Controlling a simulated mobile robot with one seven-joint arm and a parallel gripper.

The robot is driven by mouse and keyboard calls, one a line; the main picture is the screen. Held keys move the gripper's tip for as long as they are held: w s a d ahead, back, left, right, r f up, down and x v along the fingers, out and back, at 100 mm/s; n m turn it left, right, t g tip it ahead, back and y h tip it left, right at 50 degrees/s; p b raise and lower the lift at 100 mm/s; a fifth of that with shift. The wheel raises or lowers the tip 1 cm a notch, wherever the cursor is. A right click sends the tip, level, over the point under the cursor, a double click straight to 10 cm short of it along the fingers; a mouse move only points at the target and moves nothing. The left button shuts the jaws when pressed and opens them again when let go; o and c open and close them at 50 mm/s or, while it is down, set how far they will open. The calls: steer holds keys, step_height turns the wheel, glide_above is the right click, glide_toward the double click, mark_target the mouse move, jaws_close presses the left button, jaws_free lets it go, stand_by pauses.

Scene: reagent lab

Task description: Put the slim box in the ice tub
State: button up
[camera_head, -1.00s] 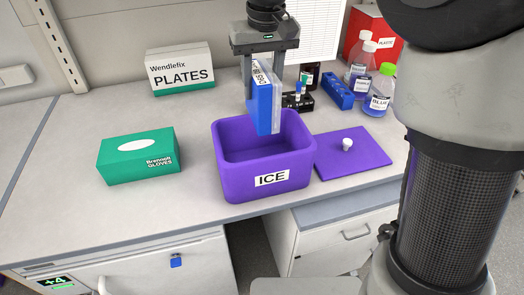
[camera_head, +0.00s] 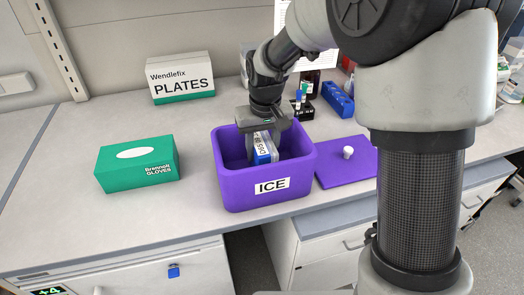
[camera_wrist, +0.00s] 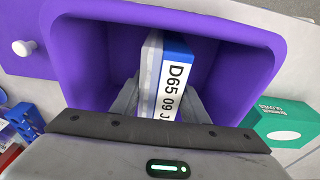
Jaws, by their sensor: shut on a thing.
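The slim box (camera_head: 264,149) is blue and grey-white with a white label, and stands upright between my fingers. My gripper (camera_head: 264,147) is shut on it, with the fingers reaching down inside the ice tub. The ice tub (camera_head: 268,188) is purple and open, with an "ICE" label on its front. In the wrist view the slim box (camera_wrist: 174,75) shows its "D65 09" label, and the tub (camera_wrist: 85,45) surrounds it. The box's lower part is hidden by the tub's front wall in the head view; I cannot tell whether it touches the tub floor.
A green glove box (camera_head: 138,165) stands left of the tub. A purple lid (camera_head: 345,171) with a white knob lies to the right. A plates box (camera_head: 180,78) stands behind left; a blue rack (camera_head: 338,99) and small bottles stand behind right. The front-left bench is clear.

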steer(key=shift+f, duration=0.25)
steer(key=shift+f, duration=0.15)
steer(key=o, duration=1.2)
steer(key=shift+r, duration=0.2)
steer(key=r, duration=0.4)
steer(key=s+r, duration=0.1)
steer(key=r, duration=0.3)
steer(key=s+r+p, duration=0.1)
steer(key=r, duration=0.3)
steer(key=shift+d, duration=0.3)
steer(key=s+d+r+m+t, duration=0.1)
steer(key=s+d, duration=0.3)
steer(key=s, duration=0.3)
steer(key=s+d+r+m+t, duration=0.1)
steer(key=s+d+r, duration=0.1)
steer(key=s+d, duration=0.3)
steer(key=s+d+r+m+t, duration=0.1)
steer(key=s+d, duration=0.3)
steer(key=s, duration=0.5)
steer(key=shift+d+r+t, duration=0.25)
steer(key=shift+d+t, duration=0.15)
